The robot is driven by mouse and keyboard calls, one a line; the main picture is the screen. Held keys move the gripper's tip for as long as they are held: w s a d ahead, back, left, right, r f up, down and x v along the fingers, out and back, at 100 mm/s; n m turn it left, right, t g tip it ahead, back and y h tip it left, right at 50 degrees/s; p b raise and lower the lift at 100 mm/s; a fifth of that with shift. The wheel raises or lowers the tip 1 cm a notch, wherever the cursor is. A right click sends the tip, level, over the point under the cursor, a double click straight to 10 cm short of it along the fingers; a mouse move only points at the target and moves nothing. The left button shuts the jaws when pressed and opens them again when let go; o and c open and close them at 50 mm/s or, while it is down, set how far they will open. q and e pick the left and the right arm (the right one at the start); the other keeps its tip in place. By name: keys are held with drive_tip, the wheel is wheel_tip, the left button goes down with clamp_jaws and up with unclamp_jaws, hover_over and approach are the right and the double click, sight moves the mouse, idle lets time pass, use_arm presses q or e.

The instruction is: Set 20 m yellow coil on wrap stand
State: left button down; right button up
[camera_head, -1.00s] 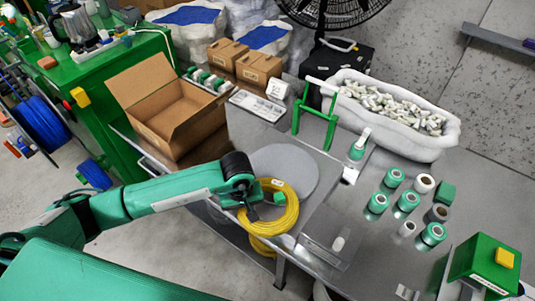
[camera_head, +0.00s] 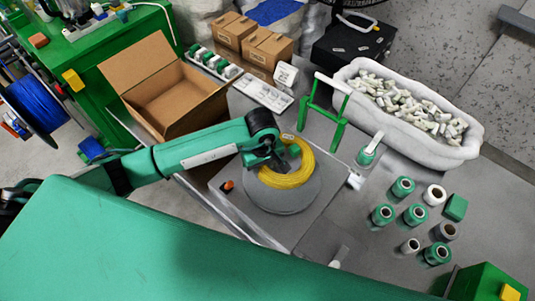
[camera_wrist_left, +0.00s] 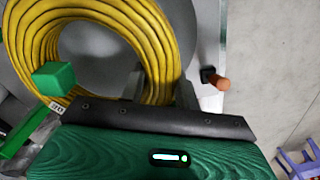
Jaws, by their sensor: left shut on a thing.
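The yellow coil (camera_head: 307,160) is over the grey round disc (camera_head: 285,203) on the worktable and covers its back part. I cannot tell whether it rests on the disc or hangs just above it. My left gripper (camera_head: 276,158) is shut on the left side of the coil. In the left wrist view, the coil (camera_wrist_left: 150,35) passes between the fingers (camera_wrist_left: 160,92) and a small green block (camera_wrist_left: 54,78) shows beside it. A green frame with a white bar (camera_head: 325,108) stands behind the disc. My right gripper is not in view.
An open cardboard box (camera_head: 178,98) stands left of the disc. A small orange-tipped item (camera_head: 228,186) lies by the disc's left edge. Several green and white rolls (camera_head: 403,187) stand to the right. A white bin of pale pieces (camera_head: 430,150) is behind them.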

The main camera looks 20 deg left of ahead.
use_arm(q)
drive_tip(key=shift+s, duration=0.1)
drive_tip(key=shift+s+f+b, duration=0.1)
drive_tip(key=shift+f+b, duration=0.2)
drive_tip(key=shift+f, duration=0.4)
drive_tip(key=shift+f+b, duration=0.3)
drive_tip(key=shift+f, duration=0.15)
drive_tip(key=shift+f+b, duration=0.35)
drive_tip(key=shift+f, duration=0.35)
drive_tip(key=shift+f+b, duration=1)
drive_tip(key=shift+f, duration=0.1)
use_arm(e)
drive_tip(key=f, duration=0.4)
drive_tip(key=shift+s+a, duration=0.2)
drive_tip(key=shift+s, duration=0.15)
